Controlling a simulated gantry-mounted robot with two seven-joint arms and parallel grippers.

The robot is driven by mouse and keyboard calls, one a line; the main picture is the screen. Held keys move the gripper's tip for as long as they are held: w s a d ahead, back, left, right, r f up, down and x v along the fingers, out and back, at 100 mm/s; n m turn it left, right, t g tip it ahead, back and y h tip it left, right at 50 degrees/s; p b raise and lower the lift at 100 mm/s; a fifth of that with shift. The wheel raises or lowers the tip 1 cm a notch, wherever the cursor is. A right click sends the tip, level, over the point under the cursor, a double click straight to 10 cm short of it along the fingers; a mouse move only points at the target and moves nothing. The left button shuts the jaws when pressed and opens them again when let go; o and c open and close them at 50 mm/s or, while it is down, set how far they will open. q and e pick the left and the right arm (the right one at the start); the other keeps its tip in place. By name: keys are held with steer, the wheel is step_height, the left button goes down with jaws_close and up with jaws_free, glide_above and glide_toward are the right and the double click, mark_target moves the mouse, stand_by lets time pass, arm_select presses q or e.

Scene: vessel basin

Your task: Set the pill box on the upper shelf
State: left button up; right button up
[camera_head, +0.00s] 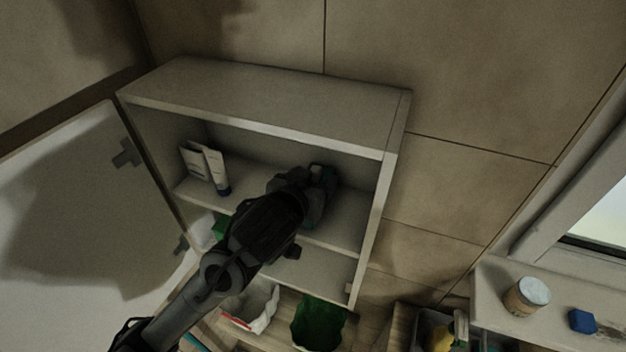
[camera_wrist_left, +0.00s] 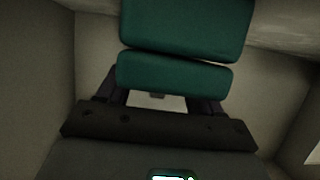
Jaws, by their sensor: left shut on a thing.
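The pill box (camera_head: 318,205) is a dark teal case, partly hidden behind my left gripper in the head view. In the left wrist view the pill box (camera_wrist_left: 175,76) shows as a teal block between the fingers, with a larger teal block right beyond it; I cannot tell if they are one piece. My left gripper (camera_head: 310,188) is shut on the pill box. It reaches into the upper compartment of the open wall cabinet, above the right part of the upper shelf (camera_head: 338,239). Contact between box and shelf cannot be told. My right gripper is not in view.
A white tube with a dark cap (camera_head: 213,168) and a white carton stand at the left on the upper shelf. The cabinet's right wall (camera_head: 377,215) is close to the gripper. The open door (camera_head: 70,210) is at left. A jar (camera_head: 527,296) and blue block (camera_head: 582,321) sit at right.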

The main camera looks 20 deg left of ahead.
arm_select(q)
steer(key=o, duration=1.1)
steer(key=shift+f, duration=0.15)
steer(key=shift+r, duration=0.25)
steer(key=b+v, duration=0.3)
steer(key=v, duration=0.9)
steer(key=shift+b, duration=0.4)
